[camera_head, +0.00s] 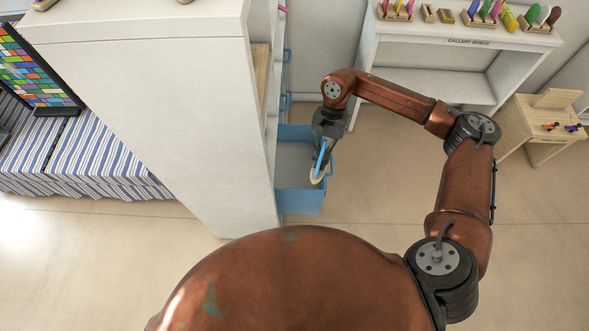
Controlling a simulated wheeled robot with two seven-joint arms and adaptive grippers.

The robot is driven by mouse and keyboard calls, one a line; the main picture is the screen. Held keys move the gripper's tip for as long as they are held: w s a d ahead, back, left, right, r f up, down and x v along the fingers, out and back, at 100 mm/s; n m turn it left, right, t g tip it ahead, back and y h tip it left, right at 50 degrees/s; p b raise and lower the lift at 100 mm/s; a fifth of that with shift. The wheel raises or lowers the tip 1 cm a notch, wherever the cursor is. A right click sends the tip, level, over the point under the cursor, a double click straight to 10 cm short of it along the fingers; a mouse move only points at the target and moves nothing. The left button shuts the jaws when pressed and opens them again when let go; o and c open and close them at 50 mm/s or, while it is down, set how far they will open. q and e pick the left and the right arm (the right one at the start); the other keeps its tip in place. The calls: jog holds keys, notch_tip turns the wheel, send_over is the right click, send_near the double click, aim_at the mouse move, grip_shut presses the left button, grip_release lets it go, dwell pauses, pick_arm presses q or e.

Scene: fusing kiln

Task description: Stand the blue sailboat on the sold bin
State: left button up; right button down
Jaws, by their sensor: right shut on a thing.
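My right gripper (322,150) is shut on the blue sailboat (320,160), which shows as a narrow, tilted blue sliver. A pale, rounded piece shows at its lower end. The fingers hide much of it. In this view the gripper and sailboat overlap the bin's right part. I cannot tell how high above it they are. My left gripper is not in view.
The tall white cabinet (150,110) stands left of the bin. A gallery bench (470,42) with several colored pieces is at the back right. A small wooden table (535,115) stands at the far right. A striped cloth (85,165) covers a table at left. Floor is clear in front.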

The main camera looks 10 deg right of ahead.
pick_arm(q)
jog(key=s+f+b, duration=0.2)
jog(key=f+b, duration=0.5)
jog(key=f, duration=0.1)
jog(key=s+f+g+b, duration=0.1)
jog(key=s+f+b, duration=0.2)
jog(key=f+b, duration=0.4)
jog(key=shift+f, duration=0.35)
pick_arm(e)
jog(key=w+a+f+m+t, duration=0.1)
jog(key=w+f+m+t, duration=0.1)
jog(key=w+f+m, duration=0.2)
jog(key=w+f+m+t, duration=0.2)
jog(key=w+f+m, duration=0.2)
jog(key=f+m, duration=0.4)
jog(key=w+a+f+m+t+y, duration=0.1)
jog(key=w+f+m, duration=0.3)
jog(key=f, duration=0.8)
jog(key=m+t, duration=0.1)
jog(key=m, duration=0.1)
jog(key=shift+a+f+m+t, duration=0.3)
jog(key=shift+a+f+m, duration=0.05)
jog(key=shift+m, duration=0.05)
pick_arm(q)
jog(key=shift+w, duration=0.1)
